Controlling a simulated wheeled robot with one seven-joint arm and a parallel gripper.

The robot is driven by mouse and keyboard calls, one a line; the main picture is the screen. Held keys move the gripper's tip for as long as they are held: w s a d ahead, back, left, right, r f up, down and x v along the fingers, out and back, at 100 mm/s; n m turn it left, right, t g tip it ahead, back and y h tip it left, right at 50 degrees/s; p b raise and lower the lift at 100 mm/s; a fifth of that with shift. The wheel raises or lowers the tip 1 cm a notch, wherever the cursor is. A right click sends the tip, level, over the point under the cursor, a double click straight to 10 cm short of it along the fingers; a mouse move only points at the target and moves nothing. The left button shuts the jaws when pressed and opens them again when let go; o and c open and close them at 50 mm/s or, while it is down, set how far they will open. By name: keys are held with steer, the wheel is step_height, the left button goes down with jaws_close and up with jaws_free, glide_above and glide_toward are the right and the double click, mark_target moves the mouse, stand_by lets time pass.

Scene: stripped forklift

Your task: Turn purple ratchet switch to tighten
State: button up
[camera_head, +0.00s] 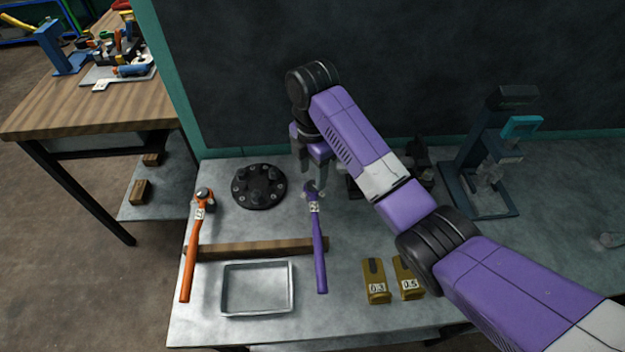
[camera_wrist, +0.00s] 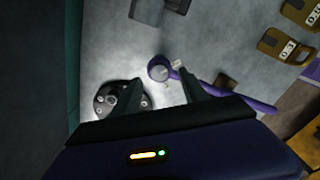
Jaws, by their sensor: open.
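The purple ratchet (camera_head: 319,250) lies on the grey bench, its handle toward the front and resting over a wooden strip. Its round head (camera_wrist: 160,71) with a grey face shows in the wrist view, just beyond and between my fingertips, with a small pale tag beside it. The switch on the head is too small to make out. My gripper (camera_head: 313,170) points down above the ratchet's head, open and empty. In the wrist view my gripper (camera_wrist: 160,88) has its two dark fingers apart; I cannot tell whether either touches the ratchet.
A black round plate with bolts (camera_head: 259,186) lies left of the ratchet. An orange ratchet (camera_head: 191,256) lies farther left on the wooden strip (camera_head: 257,247). A metal tray (camera_head: 224,290) and two brass-coloured tagged blocks (camera_head: 376,281) are near the front. A dark stand (camera_head: 466,178) is at right.

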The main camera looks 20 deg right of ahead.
mark_target(312, 186)
steer(key=shift+f, duration=1.45)
steer(key=shift+c, duration=0.4)
jaws_close()
